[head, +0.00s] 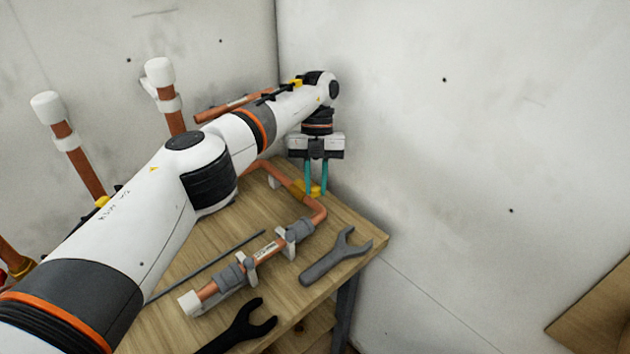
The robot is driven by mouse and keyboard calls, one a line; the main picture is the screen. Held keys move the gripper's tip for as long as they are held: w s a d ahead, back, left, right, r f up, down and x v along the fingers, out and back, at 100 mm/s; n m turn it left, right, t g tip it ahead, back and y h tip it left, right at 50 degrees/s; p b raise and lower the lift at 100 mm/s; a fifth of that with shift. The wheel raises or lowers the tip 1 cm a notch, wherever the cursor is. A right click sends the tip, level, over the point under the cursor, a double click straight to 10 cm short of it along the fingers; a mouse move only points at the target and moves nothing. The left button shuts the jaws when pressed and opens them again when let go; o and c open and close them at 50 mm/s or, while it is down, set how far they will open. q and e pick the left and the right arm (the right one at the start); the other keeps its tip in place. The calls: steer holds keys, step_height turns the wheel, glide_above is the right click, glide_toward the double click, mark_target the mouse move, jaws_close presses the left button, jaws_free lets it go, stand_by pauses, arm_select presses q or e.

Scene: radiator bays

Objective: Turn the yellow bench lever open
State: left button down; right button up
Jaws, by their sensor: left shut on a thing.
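The yellow bench lever (314,188) sits on the copper pipe at the back right part of the wooden bench, near the wall corner. My left gripper (316,189) reaches over the bench from the left and points down, with its teal fingers at the lever. The fingers are shut on the lever. The lever's far side and its valve body are partly hidden by the fingers. My right gripper is not in view.
White walls stand close behind and right. Capped copper pipes (82,165) rise at left.

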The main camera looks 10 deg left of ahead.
arm_select(q)
steer(key=shift+r, duration=0.1)
steer(key=c, duration=1.3)
jaws_free()
steer(key=shift+w, duration=0.1)
steer(key=shift+o, duration=0.2)
step_height(320, 180, up, 8)
steer(key=shift+r, duration=0.95)
